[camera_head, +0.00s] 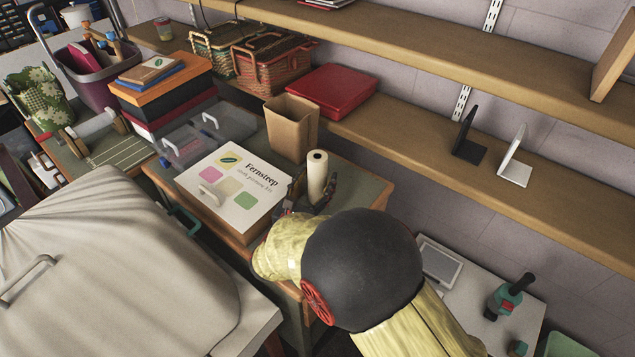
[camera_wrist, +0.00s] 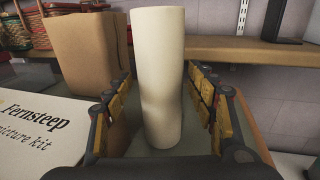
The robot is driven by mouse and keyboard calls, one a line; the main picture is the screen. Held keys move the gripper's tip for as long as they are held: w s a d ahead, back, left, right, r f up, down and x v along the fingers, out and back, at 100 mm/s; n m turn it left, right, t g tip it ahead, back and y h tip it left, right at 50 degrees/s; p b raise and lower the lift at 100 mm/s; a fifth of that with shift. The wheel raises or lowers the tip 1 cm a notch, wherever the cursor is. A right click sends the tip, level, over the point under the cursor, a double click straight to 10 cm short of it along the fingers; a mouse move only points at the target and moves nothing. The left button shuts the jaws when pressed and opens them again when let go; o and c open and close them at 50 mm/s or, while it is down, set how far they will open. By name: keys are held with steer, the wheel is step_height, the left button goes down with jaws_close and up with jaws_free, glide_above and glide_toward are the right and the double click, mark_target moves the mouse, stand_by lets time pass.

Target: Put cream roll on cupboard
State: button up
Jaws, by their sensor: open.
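The cream roll (camera_head: 317,176) stands upright on the green-topped cupboard (camera_head: 372,190) near its right back corner. My gripper (camera_head: 305,196) is at the roll, low over the cupboard top. In the wrist view the roll (camera_wrist: 158,80) stands between the two open fingers of my gripper (camera_wrist: 160,105), with a visible gap on each side. Its base appears to rest on the cupboard top. My arm hides part of the cupboard's front and right side in the head view.
A white Fernsteep kit box (camera_head: 230,190) lies left of the roll. A brown paper bag (camera_head: 291,127) stands just behind it. Clear bins (camera_head: 215,125) sit further left. A wooden wall shelf (camera_head: 450,150) runs behind and right, with a red case (camera_head: 332,90) and bookends.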

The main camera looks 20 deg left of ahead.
steer(key=shift+w+d+f, duration=0.1)
steer(key=shift+w, duration=0.6)
steer(key=shift+c, duration=0.6)
steer(key=c, duration=1.3)
